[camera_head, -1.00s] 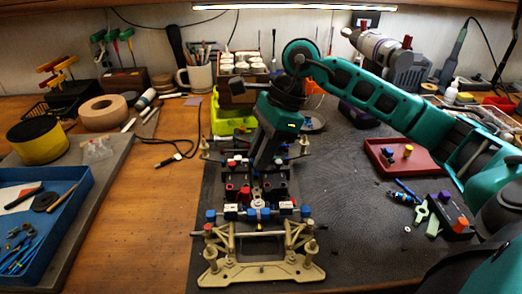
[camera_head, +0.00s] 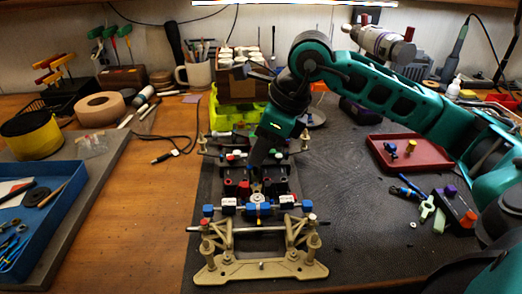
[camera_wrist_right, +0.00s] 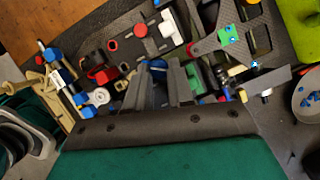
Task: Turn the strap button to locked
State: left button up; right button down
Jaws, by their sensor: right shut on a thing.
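The racecar chassis (camera_head: 262,268) lies on the dark mat, its beige end towards me. Blue blocks and a white round part (camera_head: 258,207) sit across its near part, with black and red parts behind. My right gripper (camera_head: 256,180) reaches down into the middle of the chassis, slightly tilted. In the right wrist view its two grey fingers (camera_wrist_right: 163,75) are close together among the chassis parts, with a bit of blue (camera_wrist_right: 157,66) at the tips. The strap button is mostly hidden by the fingers, so its turn position cannot be told. My left gripper is out of view.
A red tray (camera_head: 425,160) and small tools lie right of the chassis. A lime green container (camera_head: 228,115) stands behind it. A blue tray (camera_head: 70,190) is at the left. Bare wooden table (camera_head: 150,220) lies between that tray and the mat.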

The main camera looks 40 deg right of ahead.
jog(key=m, duration=0.1)
jog(key=m+h, duration=0.1)
jog(key=m, duration=0.1)
jog(key=shift+a+t+b, duration=0.2)
jog(key=shift+t+b, duration=0.1)
jog(key=shift+b, duration=0.1)
jog(key=shift+s+m+h, duration=0.1)
jog(key=shift+m+h, duration=0.2)
jog(key=shift+m, duration=0.5)
jog(key=m, duration=0.1)
jog(key=m+h, duration=0.1)
jog(key=m+b, duration=0.1)
jog(key=shift+a+m+t, duration=0.25)
jog(key=shift+m+t, duration=0.05)
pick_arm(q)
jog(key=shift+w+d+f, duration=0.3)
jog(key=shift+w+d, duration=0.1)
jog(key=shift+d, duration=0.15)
pick_arm(e)
jog(key=shift+a+m+h, duration=0.1)
jog(key=shift+m+h, duration=0.6)
jog(key=shift+m, duration=0.7)
jog(key=c, duration=1.1)
grip_release()
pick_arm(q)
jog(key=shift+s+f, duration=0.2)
pick_arm(e)
jog(key=shift+o, duration=0.6)
